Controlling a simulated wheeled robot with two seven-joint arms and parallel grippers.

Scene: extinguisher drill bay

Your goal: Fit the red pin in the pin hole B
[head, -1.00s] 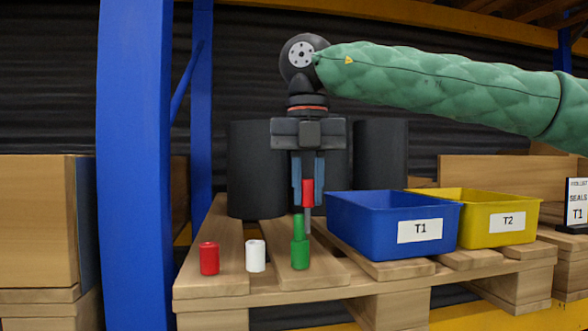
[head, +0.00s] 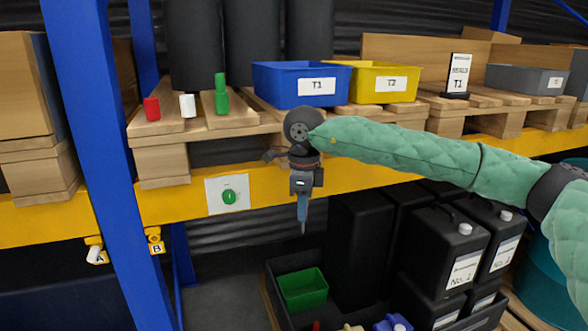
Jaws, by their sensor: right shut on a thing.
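My right gripper (head: 303,212) hangs pointing down in front of the yellow beam, shut on the red pin. Only a thin grey tip of the red pin (head: 303,231) shows below the fingers; its red part is hidden by them. Pin hole B is at the small yellow fitting marked B (head: 156,242) on the blue upright, well left of and a little lower than the gripper. The hole itself is too small to make out. A similar fitting marked A (head: 97,252) sits left of the upright. My left gripper is not in view.
The yellow beam (head: 350,182) carries a white plate with a green disc (head: 229,197). Black canisters stand below.

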